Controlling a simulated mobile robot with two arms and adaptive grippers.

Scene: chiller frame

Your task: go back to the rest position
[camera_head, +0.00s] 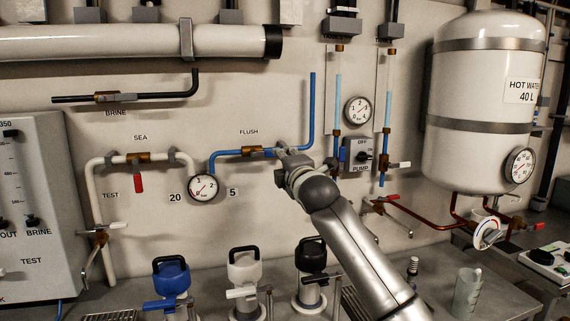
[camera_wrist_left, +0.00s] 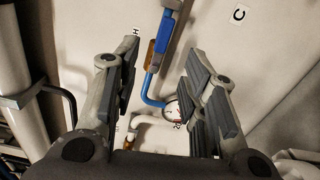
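My left gripper (camera_head: 284,158) is in front of the wall panel, just right of the FLUSH valve (camera_head: 252,151) on the blue pipe. In the left wrist view the left gripper (camera_wrist_left: 161,52) has its two fingers wide apart with nothing held between them. Beyond the gap show the blue pipe, the brass valve body (camera_wrist_left: 152,53) and a round gauge (camera_wrist_left: 172,110). The fingers look clear of the valve, though the exact distance is hard to tell. My left forearm hides part of the bench and wall. My right gripper is in neither view.
The pump switch box (camera_head: 358,157) is close right of the gripper. A hot water tank (camera_head: 478,105) hangs at right.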

